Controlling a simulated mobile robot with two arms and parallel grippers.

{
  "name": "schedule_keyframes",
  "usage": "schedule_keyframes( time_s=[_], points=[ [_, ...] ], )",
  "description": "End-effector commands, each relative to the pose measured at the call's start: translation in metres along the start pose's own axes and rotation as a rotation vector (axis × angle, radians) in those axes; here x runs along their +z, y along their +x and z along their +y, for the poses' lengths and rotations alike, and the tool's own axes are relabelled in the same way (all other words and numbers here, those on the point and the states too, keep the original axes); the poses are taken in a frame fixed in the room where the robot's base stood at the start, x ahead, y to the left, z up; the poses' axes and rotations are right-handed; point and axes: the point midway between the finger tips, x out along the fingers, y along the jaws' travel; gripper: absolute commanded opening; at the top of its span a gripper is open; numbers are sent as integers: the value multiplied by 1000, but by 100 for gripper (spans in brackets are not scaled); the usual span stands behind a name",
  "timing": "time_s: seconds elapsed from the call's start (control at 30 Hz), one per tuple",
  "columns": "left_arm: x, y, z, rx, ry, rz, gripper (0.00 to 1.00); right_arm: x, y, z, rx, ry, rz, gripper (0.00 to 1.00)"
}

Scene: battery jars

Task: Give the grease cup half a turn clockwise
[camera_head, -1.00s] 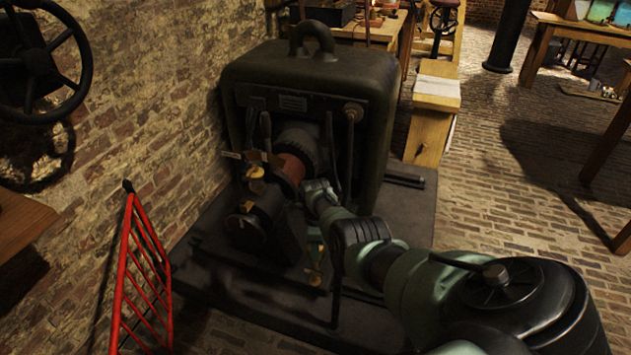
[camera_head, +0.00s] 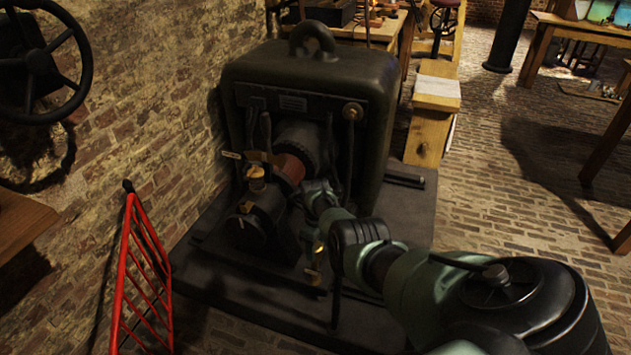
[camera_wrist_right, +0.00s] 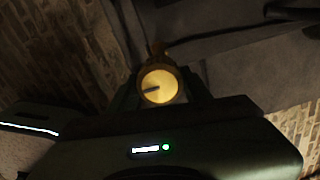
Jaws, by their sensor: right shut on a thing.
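The grease cup (camera_wrist_right: 158,87) is a round brass cap with a dark slot mark pointing left, seen end-on in the right wrist view. My right gripper (camera_wrist_right: 160,92) is shut on it, with a dark finger on each side. In the head view my right arm reaches in from the lower right to the front of the dark machine (camera_head: 310,85); its fingertips are hard to make out there. Brass fittings show on the machine's bearing (camera_head: 257,173) and low at its front (camera_head: 318,255). My left gripper is not in view.
A red railing (camera_head: 140,275) stands at the front left, near the brick wall. A handwheel (camera_head: 35,60) is on that wall. A wooden cabinet (camera_head: 430,125) stands right of the machine. Brick floor is open farther right.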

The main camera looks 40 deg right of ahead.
Motion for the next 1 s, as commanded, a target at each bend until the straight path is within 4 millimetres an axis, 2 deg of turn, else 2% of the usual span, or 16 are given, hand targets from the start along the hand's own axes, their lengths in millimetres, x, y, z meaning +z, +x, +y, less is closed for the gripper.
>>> schedule_keyframes(
  time_s=[0.23,0.27,0.33,0.77,1.0],
  points=[
    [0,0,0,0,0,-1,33,0,0,0,-1,-1,1,8],
    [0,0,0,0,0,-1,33,0,0,0,-1,-1,1,51],
    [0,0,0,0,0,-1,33,0,0,0,-1,-1,1,70],
    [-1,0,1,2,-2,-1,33,0,0,0,0,-38,0,70],
    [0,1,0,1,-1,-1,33,0,0,-1,-1,-294,1,70]
  ],
)
